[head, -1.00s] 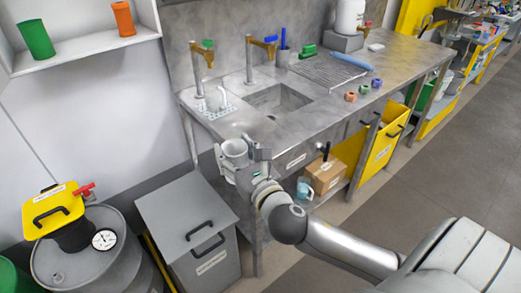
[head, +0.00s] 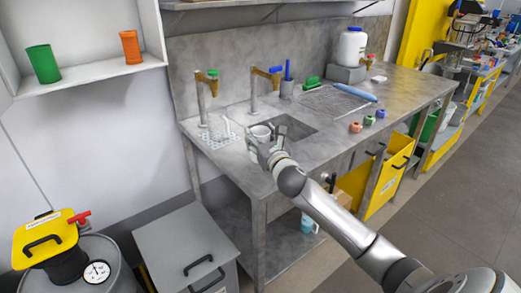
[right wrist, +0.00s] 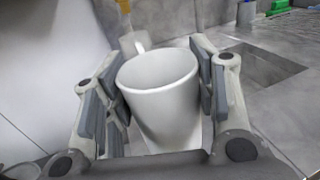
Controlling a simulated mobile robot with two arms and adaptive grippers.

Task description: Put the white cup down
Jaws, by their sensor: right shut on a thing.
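The white cup (right wrist: 160,92) is between the two finger pads of my right gripper (right wrist: 162,95), which is shut on it. The cup stands roughly upright with its open rim facing the right wrist camera. In the head view the cup (head: 260,133) shows at the left front of the sink, over the metal counter (head: 221,155), partly hidden by the right gripper (head: 265,148). I cannot tell whether its base touches the counter. My left gripper is not in view.
A sink basin (head: 291,129) lies just right of the cup. A white perforated mat (head: 219,139) with a small white vessel is to its left. Two brass-coloured taps stand behind. Bare counter lies in front, ending at the front edge.

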